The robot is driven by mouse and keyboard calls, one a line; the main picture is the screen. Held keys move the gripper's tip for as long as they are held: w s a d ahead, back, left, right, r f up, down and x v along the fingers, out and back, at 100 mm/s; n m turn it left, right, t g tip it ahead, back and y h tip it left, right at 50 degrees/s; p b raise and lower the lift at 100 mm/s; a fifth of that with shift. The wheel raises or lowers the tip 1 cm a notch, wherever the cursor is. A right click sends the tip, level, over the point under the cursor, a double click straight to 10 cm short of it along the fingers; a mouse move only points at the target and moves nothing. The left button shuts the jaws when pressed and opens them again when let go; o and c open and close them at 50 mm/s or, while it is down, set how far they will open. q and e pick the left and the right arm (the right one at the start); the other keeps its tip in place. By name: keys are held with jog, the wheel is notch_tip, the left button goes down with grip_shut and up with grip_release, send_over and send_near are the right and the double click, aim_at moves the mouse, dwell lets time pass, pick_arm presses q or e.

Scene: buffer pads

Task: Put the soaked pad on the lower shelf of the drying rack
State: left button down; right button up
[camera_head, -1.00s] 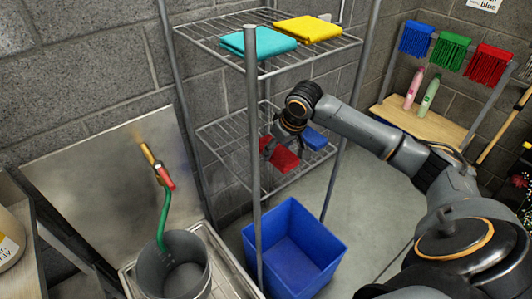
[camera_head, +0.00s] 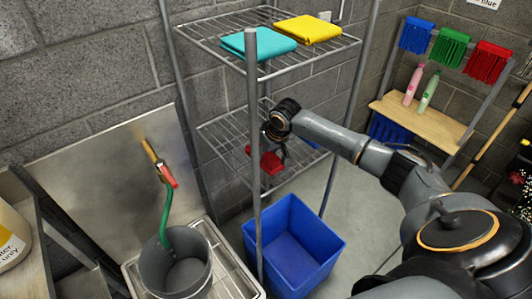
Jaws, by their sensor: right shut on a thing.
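The drying rack (camera_head: 252,75) is a grey metal frame with two wire shelves. A red pad (camera_head: 268,163) is in my right gripper (camera_head: 275,150), which is shut on it at the lower shelf (camera_head: 222,140). The pad is over or on the wires; I cannot tell whether it touches them. My right arm reaches in from the right between the shelves. A blue pad (camera_head: 308,143) lies on the lower shelf, mostly hidden behind my arm. A teal pad (camera_head: 258,43) and a yellow pad (camera_head: 308,29) lie on the upper shelf. My left gripper is out of view.
A rack post stands in front of the lower shelf. A blue bin (camera_head: 293,245) is on the floor below. A grey bucket (camera_head: 176,265) with a green hose stands in the sink at left. Bottles stand on a wooden bench (camera_head: 430,118) at right, under hanging brushes.

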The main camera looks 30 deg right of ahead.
aim_at(271, 161)
jog(key=shift+f, duration=0.1)
jog(key=o, duration=1)
jog(key=shift+v, duration=3.9)
